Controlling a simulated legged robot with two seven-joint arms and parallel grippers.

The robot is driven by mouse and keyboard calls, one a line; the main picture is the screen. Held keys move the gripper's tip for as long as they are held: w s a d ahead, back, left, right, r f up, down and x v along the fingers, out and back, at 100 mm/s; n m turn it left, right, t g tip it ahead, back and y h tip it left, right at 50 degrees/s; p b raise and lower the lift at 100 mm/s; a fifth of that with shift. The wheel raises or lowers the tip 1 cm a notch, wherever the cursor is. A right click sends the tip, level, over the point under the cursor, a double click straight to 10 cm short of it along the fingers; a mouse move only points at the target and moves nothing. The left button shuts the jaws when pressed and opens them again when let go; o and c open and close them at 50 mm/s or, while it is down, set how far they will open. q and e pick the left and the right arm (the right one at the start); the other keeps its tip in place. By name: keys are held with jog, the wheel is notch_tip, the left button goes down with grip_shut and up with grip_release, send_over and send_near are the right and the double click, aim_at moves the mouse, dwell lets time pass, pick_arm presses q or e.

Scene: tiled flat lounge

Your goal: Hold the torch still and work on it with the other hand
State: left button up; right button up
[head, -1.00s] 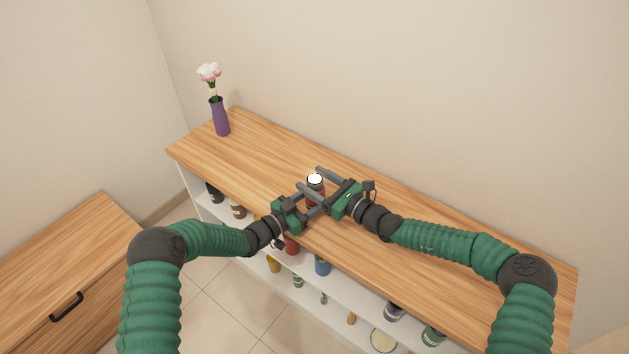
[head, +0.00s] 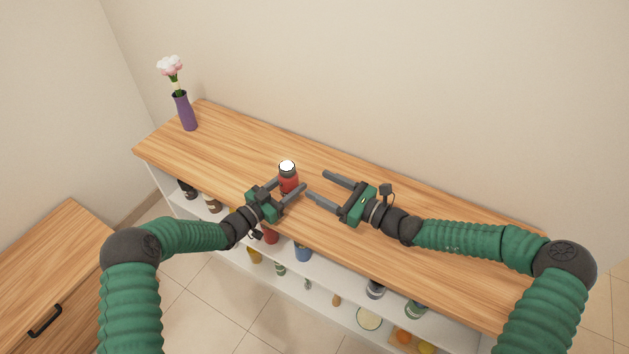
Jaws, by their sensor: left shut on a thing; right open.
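The torch (head: 289,183) stands upright on the wooden shelf top, a red body with a dark collar and a bright white top. My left gripper (head: 291,186) is shut on its body from the front left, and its fingers hide part of the torch's lower side. My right gripper (head: 318,186) is open and empty to the right of the torch. Its two fingers point left toward the torch and stand apart from it.
The wooden shelf top (head: 430,212) is clear to the right. A purple vase (head: 185,111) with a pink flower stands at its far left end. Several jars and other items sit on the white shelves (head: 335,318) below. A wooden drawer cabinet (head: 45,262) stands at the left.

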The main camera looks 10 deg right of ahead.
pick_arm(q)
jog(key=o, duration=1.6)
jog(key=shift+o, duration=0.2)
jog(key=shift+a, duration=0.1)
